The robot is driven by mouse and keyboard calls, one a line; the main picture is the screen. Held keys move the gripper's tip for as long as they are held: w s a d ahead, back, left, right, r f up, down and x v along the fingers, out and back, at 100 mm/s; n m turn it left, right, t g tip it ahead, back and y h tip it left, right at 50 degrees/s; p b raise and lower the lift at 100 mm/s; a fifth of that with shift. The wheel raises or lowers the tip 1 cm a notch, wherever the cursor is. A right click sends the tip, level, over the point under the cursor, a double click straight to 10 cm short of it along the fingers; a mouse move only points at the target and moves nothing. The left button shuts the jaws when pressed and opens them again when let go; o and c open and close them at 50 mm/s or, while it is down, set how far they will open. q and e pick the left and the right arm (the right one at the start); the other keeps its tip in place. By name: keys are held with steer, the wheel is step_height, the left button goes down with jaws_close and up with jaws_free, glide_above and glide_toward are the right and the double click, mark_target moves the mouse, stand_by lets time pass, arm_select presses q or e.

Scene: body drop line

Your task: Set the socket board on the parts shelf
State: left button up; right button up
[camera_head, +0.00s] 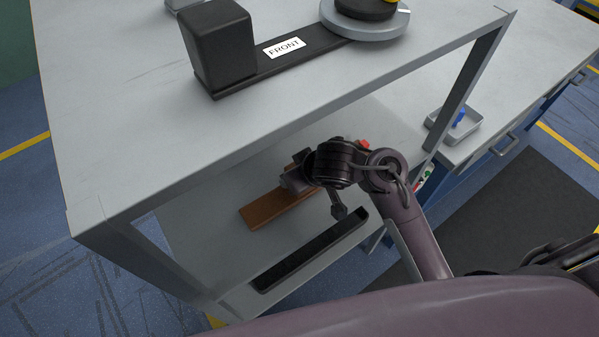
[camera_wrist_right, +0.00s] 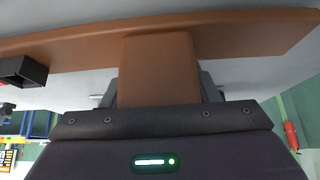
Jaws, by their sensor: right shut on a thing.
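The socket board (camera_head: 263,213) is a flat brown board on or just above the grey lower shelf (camera_head: 195,235), under the bench top. I cannot tell whether it touches the shelf. My right gripper (camera_head: 292,182) reaches in from the right and covers the board's right part. In the right wrist view, the gripper (camera_wrist_right: 160,88) is shut on a brown upright block of the socket board (camera_wrist_right: 235,42), with the long board spanning above it. My left gripper is not in view.
A long black tray (camera_head: 310,252) lies along the shelf's front edge, close to the board. The bench top (camera_head: 150,110) overhangs the shelf and holds a black fixture (camera_head: 218,45) labelled FRONT. A grey metal post (camera_head: 466,80) stands right of my arm.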

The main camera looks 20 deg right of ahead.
steer(key=shift+f, duration=0.2)
steer(key=o, duration=1.2)
steer(key=shift+w, duration=0.1)
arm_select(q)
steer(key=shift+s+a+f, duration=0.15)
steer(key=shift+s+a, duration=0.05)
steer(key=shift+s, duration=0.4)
arm_select(e)
steer(key=shift+r, duration=0.3)
arm_select(q)
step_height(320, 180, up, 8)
steer(key=p, duration=0.8)
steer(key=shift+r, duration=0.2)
arm_select(e)
steer(key=v, duration=1.2)
steer(key=shift+f, duration=0.15)
